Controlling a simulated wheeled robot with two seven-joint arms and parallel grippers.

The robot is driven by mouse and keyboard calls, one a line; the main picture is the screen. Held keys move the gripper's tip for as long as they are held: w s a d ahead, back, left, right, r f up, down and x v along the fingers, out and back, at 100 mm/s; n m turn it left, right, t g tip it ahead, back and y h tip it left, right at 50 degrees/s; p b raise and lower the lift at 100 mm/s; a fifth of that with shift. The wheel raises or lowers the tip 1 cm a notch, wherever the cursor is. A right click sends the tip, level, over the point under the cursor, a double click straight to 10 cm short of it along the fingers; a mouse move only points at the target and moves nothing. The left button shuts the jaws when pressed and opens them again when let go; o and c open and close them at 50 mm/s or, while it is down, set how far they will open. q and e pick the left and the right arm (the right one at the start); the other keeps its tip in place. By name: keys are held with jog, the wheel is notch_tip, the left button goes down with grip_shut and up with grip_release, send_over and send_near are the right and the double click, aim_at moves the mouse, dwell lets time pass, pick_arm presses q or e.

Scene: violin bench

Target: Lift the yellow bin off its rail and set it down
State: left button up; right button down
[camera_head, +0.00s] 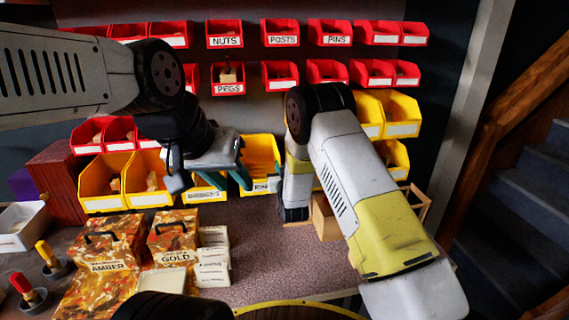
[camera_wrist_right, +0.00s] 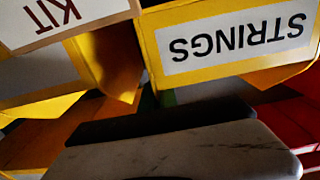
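A row of yellow bins hangs below the red ones. One yellow bin (camera_head: 261,150) in the middle has a partly covered label. In the right wrist view, a yellow bin labelled STRINGS (camera_wrist_right: 150,60) shows upside down and close. My left gripper (camera_head: 230,181) is in front of the yellow row, its two green fingers apart, with nothing seen between them. My right arm crosses the head view, and its gripper is hidden there. In the right wrist view, a sliver of green from my right gripper (camera_wrist_right: 166,97) shows below the STRINGS bin; its fingers are mostly hidden.
Yellow bins (camera_head: 100,184) hang at left, and more (camera_head: 402,112) at right. Red bins (camera_head: 229,88) fill the rows above. AMBER (camera_head: 110,267) and GOLD (camera_head: 174,257) boxes and white boxes (camera_head: 212,274) stand on the bench. The bench middle (camera_head: 265,245) is clear.

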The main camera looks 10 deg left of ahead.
jog(key=shift+s+d+f, duration=0.15)
jog(key=shift+s, duration=0.4)
jog(key=shift+s+d+f, duration=0.15)
jog(key=shift+s, duration=0.4)
dwell(0.6)
jog(key=shift+s+d, duration=0.15)
jog(key=shift+s, duration=0.3)
jog(key=v, duration=1.5)
jog(key=shift+s+r, duration=0.3)
jog(key=shift+s, duration=0.1)
dwell(0.6)
jog(key=shift+d, duration=0.1)
